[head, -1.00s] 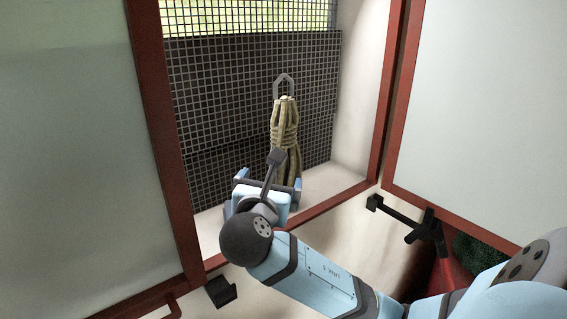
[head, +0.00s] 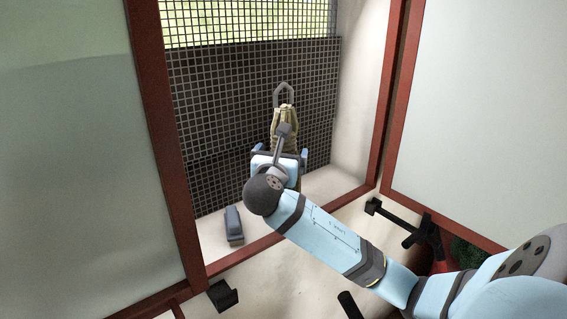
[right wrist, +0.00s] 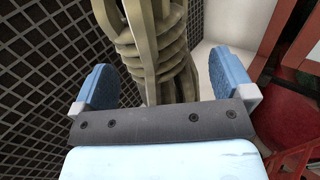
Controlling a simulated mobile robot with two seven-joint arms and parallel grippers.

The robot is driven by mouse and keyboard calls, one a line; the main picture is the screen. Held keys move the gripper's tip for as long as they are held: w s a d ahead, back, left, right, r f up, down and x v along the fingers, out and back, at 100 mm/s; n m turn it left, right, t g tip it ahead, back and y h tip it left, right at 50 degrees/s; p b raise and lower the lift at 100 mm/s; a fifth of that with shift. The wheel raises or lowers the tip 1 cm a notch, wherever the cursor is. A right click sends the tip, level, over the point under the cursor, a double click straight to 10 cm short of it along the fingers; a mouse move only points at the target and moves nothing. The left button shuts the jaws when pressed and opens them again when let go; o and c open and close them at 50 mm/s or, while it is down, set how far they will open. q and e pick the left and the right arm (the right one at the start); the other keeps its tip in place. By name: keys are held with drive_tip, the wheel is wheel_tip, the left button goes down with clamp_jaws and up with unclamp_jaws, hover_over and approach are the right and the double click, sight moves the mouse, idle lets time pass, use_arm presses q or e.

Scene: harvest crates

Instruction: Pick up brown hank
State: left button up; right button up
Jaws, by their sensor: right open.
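The brown hank (head: 285,115) is a tan-olive coiled rope hanging upright from a grey metal loop (head: 284,92) in front of the black grid panel. My right gripper (head: 279,155) is in front of its lower part and hides much of it in the head view. In the right wrist view the hank (right wrist: 158,45) runs between the two blue fingers of the right gripper (right wrist: 159,80). The fingers stand wide apart, with a gap on each side of the hank. The left gripper is not in view.
A red-framed window opening surrounds the recess, its right post (head: 391,95) close to my arm. A small grey-blue block (head: 233,226) stands on the pale sill (head: 265,213). A black latch bar (head: 400,222) sits at the lower right. The black grid panel (head: 225,110) backs the hank.

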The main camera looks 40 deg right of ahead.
drive_tip(key=shift+x, duration=0.95)
drive_tip(key=shift+a, duration=0.1)
drive_tip(key=c, duration=0.9)
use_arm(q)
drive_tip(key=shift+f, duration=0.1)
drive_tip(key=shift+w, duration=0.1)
use_arm(e)
drive_tip(key=shift+r, duration=0.1)
